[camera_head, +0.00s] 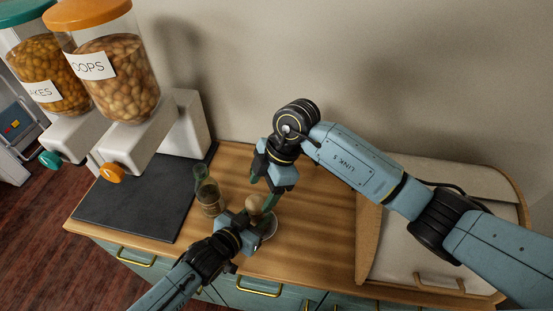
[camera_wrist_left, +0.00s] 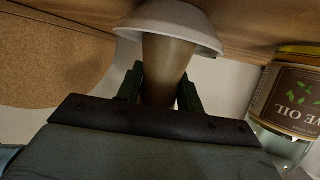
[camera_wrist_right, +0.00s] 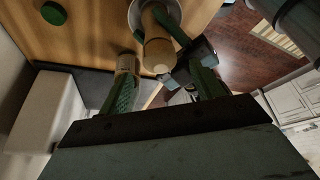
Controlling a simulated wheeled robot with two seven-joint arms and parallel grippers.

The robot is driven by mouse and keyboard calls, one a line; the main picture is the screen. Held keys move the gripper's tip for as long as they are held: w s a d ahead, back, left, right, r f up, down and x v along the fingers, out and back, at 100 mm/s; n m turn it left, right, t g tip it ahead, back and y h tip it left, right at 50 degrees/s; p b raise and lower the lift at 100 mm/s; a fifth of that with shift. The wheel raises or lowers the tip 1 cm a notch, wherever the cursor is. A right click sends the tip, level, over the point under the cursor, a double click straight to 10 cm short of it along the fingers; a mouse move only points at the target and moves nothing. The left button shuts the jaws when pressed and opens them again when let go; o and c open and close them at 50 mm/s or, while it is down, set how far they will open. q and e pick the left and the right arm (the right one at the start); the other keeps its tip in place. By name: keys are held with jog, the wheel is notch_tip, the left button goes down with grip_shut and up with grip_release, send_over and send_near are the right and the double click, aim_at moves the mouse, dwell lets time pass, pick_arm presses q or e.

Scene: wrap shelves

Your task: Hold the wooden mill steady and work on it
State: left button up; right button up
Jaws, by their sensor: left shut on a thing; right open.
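My left gripper (camera_wrist_left: 160,92) is shut on the mill's body from the front. My right gripper (camera_wrist_right: 165,82) is open above and beside the mill's top, its fingers apart with nothing between them. In the head view the right gripper (camera_head: 265,188) partly overlaps the mill, so the exact gap is hard to tell.
An olive oil bottle (camera_head: 210,200) stands just left of the mill, close to both grippers. Two dispensers (camera_head: 110,75) stand on a dark mat (camera_head: 135,210) at the left. A beige bread box (camera_head: 430,225) fills the right. The wooden counter (camera_head: 310,235) is bare between.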

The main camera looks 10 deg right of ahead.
aim_at(257, 199)
jog(key=s+v, duration=0.1)
jog(key=v, duration=0.7)
jog(key=shift+w+d+r, duration=0.15)
jog(key=shift+w+r, duration=0.15)
jog(key=shift+w, duration=0.25)
jog(key=shift+m, duration=0.3)
jog(key=x, duration=1.2)
jog(key=c, duration=1)
jog(key=shift+w+n+g, duration=0.1)
jog(key=shift+n+g, duration=0.3)
jog(key=shift+n, duration=1.2)
jog(key=o, duration=1)
